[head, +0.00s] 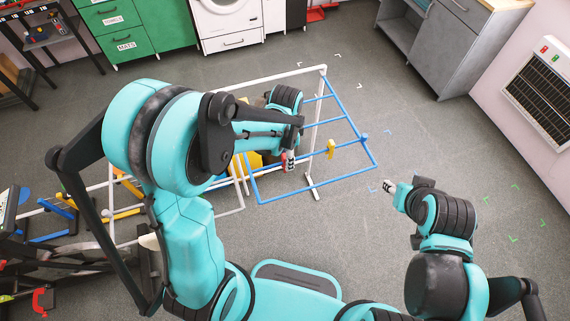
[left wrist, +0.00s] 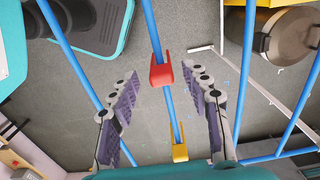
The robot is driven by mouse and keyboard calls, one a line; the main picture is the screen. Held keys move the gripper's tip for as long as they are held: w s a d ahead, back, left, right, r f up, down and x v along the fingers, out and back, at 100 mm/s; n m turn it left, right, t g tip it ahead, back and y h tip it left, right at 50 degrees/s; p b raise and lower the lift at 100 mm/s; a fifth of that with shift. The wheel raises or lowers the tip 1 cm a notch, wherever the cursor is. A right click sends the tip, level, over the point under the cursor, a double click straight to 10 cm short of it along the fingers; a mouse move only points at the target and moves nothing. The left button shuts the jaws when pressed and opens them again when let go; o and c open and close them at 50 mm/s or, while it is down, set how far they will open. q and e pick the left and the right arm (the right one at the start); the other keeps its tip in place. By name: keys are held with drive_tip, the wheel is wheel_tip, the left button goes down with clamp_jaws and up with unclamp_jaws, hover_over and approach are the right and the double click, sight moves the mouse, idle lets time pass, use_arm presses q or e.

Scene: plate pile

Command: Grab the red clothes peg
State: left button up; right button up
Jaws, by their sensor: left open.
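The red clothes peg (left wrist: 161,72) sits on a blue rail of the drying rack, shown in the left wrist view. My left gripper (left wrist: 160,84) is open, with one purple-padded finger on each side of the rail. The peg lies between the fingertips with gaps on both sides. In the head view my left gripper (head: 290,158) is over the rack, and a small red patch shows beside its fingers. A yellow peg (left wrist: 180,152) is on the same rail, and it also shows in the head view (head: 331,149). My right gripper (head: 390,186) is off the rack; its jaws are too small to read.
The drying rack (head: 345,178) has blue and white rails close around my left gripper. A metal pot (left wrist: 274,42) is at the upper right of the left wrist view. Green cabinets (head: 130,45) and a washing machine (head: 228,20) stand at the back. Floor is free right of the rack.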

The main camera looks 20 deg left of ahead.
use_arm(q)
drive_tip(key=f, duration=0.2)
drive_tip(key=f+b, duration=0.1)
drive_tip(key=f, duration=0.2)
drive_tip(key=shift+w+d+f, duration=0.1)
drive_tip(key=shift+w+f, duration=0.1)
drive_tip(key=shift+f, duration=0.1)
drive_tip(key=c, duration=0.9)
